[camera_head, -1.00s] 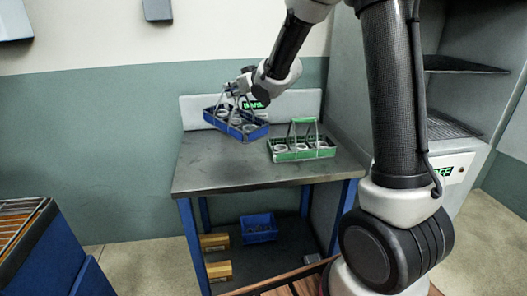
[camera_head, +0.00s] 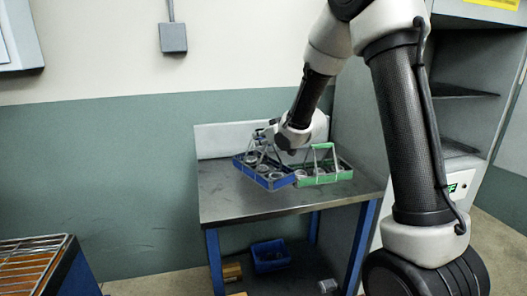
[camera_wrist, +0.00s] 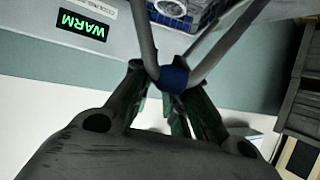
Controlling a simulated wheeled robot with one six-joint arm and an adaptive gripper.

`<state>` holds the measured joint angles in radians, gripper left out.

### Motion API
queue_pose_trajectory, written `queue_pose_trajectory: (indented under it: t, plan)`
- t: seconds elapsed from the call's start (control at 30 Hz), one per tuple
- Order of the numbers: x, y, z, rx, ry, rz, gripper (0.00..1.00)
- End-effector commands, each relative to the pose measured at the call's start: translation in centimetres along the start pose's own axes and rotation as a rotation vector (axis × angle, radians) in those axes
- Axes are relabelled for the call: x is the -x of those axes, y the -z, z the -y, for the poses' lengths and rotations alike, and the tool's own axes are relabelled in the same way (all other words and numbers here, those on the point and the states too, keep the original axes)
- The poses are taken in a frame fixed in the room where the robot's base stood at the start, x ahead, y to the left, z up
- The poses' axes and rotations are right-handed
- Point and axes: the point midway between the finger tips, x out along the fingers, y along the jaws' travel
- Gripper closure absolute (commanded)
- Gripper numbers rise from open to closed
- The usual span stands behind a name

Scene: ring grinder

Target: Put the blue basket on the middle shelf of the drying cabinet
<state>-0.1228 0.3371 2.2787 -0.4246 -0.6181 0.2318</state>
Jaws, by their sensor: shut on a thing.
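The blue basket (camera_head: 262,177) holds several rings and hangs or rests at the workbench, by the green basket's left end; its exact height is unclear. My gripper (camera_head: 268,136) is above it, partly hidden behind my arm. In the wrist view my gripper (camera_wrist: 172,90) is shut on the basket's blue handle grip (camera_wrist: 173,78); the handle rods and part of the basket body (camera_wrist: 208,12) show beyond. The drying cabinet (camera_head: 352,112) stands at the right, open in front, with dark shelves (camera_head: 462,92). My arm hides part of its opening.
The green basket (camera_head: 324,177) with rings stands on the workbench (camera_head: 285,208), close beside the blue one. A blue bin (camera_head: 270,257) sits below. A lit WARM sign (camera_wrist: 82,26) shows in the wrist view. The bench's front and left are clear.

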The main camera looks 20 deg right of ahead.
Motion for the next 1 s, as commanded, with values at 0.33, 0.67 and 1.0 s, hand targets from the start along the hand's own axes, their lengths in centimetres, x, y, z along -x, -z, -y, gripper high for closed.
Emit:
queue_pose_trajectory:
  t: [0.33,0.67,1.0]
  plan:
    - [-1.6,-3.2,0.0,0.001,0.001,-0.003,1.0]
    - [-1.8,-3.4,0.0,0.001,0.0,-0.003,1.0]
    - [-1.7,-3.5,0.0,0.001,0.0,0.0,0.63]
